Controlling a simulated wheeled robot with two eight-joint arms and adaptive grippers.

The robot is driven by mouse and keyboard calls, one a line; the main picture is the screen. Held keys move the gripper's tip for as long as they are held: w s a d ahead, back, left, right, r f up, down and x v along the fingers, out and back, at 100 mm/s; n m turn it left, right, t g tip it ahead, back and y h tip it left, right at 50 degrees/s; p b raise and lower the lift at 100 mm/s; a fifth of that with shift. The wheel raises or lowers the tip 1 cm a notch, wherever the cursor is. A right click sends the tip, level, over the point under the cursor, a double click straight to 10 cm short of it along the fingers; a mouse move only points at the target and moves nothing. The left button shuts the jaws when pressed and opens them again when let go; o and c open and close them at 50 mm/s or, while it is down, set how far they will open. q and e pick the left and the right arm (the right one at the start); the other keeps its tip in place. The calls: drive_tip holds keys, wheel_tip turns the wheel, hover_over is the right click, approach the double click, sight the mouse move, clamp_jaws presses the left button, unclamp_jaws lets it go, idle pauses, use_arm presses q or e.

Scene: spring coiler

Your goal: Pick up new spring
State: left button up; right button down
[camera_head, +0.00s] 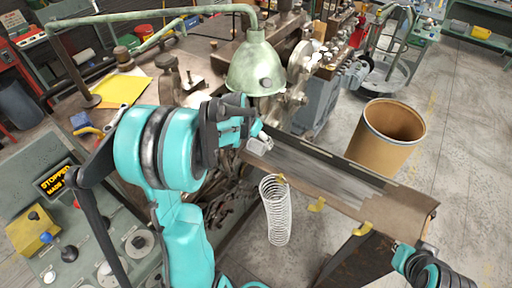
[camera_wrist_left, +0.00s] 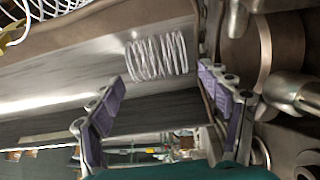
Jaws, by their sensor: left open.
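A new coiled metal spring (camera_wrist_left: 158,57) lies on the sloping metal chute (camera_wrist_left: 60,75) in the left wrist view. My left gripper (camera_wrist_left: 161,88) is open, with its two purple-padded fingers apart and the spring beyond and between their tips. In the head view the left gripper (camera_head: 259,138) is over the upper end of the chute (camera_head: 330,172). The spring on the chute cannot be made out clearly there. A second, longer spring (camera_head: 276,212) hangs from a yellow hook on the chute's near side. Part of my right arm's end (camera_head: 435,268) shows at the lower right; its fingers are not clear.
A brown drum (camera_head: 388,135) stands beyond the chute's lower end. A green lamp shade (camera_head: 256,66) hangs just above the left gripper. The coiling machine (camera_head: 300,85) is behind it. A control panel reading "STOPPED" (camera_head: 60,180) is at the left.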

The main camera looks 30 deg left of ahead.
use_arm(q)
drive_tip(key=x, duration=0.2)
drive_tip(key=shift+w+a+f, duration=0.15)
drive_tip(key=shift+w+f, duration=0.05)
drive_tip(key=shift+f, duration=0.15)
drive_tip(key=c, duration=1.2)
drive_tip(key=shift+c, duration=0.2)
drive_tip(key=shift+r, duration=0.15)
